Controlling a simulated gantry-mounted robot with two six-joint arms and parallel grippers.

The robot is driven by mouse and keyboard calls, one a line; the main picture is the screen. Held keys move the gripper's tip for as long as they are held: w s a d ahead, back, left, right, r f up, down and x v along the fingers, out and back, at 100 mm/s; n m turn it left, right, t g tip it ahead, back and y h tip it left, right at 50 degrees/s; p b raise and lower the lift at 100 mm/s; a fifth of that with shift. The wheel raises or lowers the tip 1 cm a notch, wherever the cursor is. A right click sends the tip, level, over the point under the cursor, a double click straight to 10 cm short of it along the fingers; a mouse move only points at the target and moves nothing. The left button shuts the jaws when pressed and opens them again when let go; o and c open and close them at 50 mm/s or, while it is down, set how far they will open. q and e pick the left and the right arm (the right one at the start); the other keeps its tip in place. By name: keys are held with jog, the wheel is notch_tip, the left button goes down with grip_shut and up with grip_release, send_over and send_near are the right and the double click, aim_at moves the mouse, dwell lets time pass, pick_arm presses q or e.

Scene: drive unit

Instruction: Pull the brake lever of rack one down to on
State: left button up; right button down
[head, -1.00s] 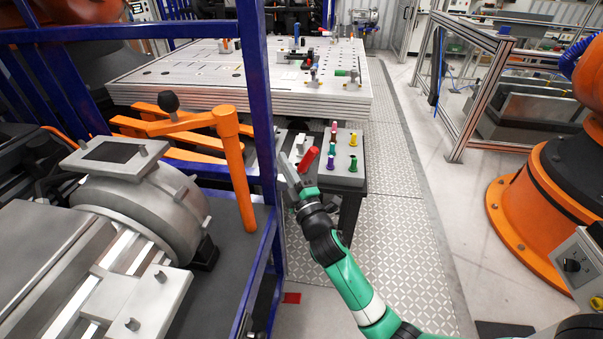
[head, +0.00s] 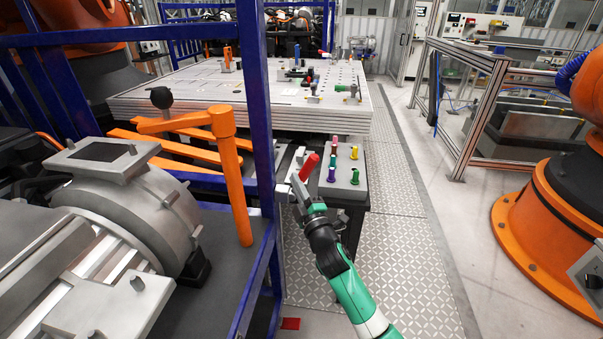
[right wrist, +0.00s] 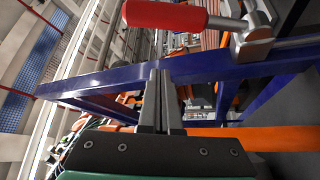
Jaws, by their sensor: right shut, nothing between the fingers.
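A lever with a red handle (head: 308,167), which looks like the brake lever, slants up and to the right beside the blue rack post (head: 262,120). In the right wrist view its red handle (right wrist: 165,16) lies across the top, joined to a metal fitting (right wrist: 256,38) on the right. My right gripper (head: 298,186) is just below and left of the handle in the head view. Its two fingers (right wrist: 160,76) are together and empty, pointing toward the blue rail (right wrist: 210,68). I see a gap between fingertips and handle in the wrist view. My left gripper is not in view.
An orange post and arm (head: 232,180) stand on the rack at left, near a grey motor housing (head: 120,215). The patterned floor plates (head: 395,260) to the right are clear.

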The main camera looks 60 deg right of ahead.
aim_at(302, 171)
jog(key=w+d, duration=0.1)
jog(key=d, duration=0.5)
jog(key=shift+w, duration=0.3)
jog(key=shift+s+f, duration=0.1)
jog(key=shift+f, duration=0.05)
